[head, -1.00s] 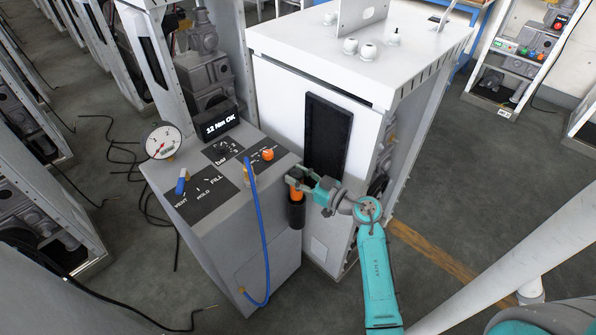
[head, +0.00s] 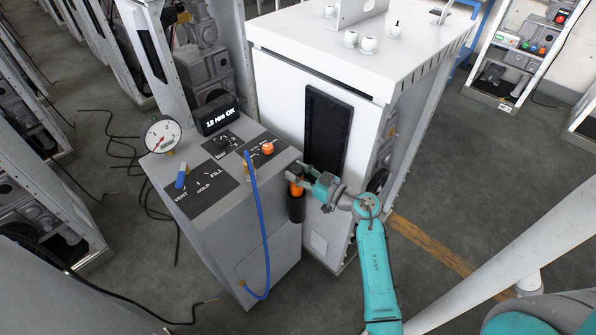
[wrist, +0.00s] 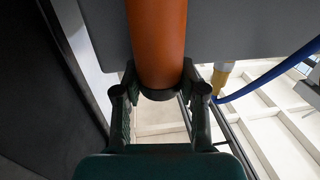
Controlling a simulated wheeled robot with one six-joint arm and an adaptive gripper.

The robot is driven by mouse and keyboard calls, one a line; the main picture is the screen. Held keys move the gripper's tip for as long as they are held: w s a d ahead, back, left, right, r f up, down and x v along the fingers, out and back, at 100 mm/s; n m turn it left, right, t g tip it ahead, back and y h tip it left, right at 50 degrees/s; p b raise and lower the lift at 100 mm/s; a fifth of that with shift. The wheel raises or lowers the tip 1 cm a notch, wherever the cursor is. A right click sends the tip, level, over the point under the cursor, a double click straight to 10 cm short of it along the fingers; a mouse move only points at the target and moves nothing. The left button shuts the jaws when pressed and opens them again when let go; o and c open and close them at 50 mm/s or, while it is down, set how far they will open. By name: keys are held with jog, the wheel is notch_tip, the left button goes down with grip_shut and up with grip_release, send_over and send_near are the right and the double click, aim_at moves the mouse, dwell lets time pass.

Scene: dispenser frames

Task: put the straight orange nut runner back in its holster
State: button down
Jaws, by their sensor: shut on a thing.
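The straight orange nut runner (head: 296,188) is upright in my gripper (head: 297,178), at the front right edge of the grey console. The black holster (head: 297,211) is directly under it, and the runner's lower part appears to be inside the holster's mouth. How deep it sits is hard to tell. In the wrist view the orange body (wrist: 157,40) with a dark end band lies between the two fingers of my gripper (wrist: 158,80), which are shut on it. The holster cannot be made out in the wrist view.
The grey console (head: 270,235) carries a gauge (head: 162,136), a "12 Nm OK" display (head: 217,115), an orange knob (head: 267,149) and a blue hose (head: 262,220) down its front. A white cabinet (head: 275,90) stands close behind my gripper. Black cables lie on the floor at left.

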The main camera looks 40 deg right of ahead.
jog(key=shift+f, duration=0.15)
jog(key=c, duration=0.6)
grip_release()
jog(key=s, duration=0.4)
jog(key=s+d, duration=0.1)
jog(key=s, duration=0.3)
jog(key=s+d, duration=0.1)
jog(key=s, duration=0.3)
jog(key=shift+a, duration=0.15)
jog(key=s+a+r+m+t+h, duration=0.1)
jog(key=s+a+r+t, duration=0.2)
jog(key=a, duration=0.7)
jog(key=s+a+r+t, duration=0.1)
jog(key=s+a+r, duration=0.1)
jog(key=s+a, duration=0.5)
jog(key=s+a+g, duration=0.2)
jog(key=s, duration=0.3)
jog(key=s+a+g+h, duration=0.1)
jog(key=s+a+g, duration=0.1)
jog(key=s, duration=0.4)
jog(key=s+a+f+m+g, duration=0.1)
jog(key=s+a+g, duration=0.1)
jog(key=s+a, duration=0.2)
jog(key=shift+s+a+f+g+h, duration=0.1)
jog(key=shift+s+a+g+h, duration=0.1)
jog(key=shift+s, duration=0.45)
jog(key=shift+s+a+g+h, duration=0.1)
jog(key=shift+s+g+h, duration=0.1)
jog(key=shift+s, duration=0.4)
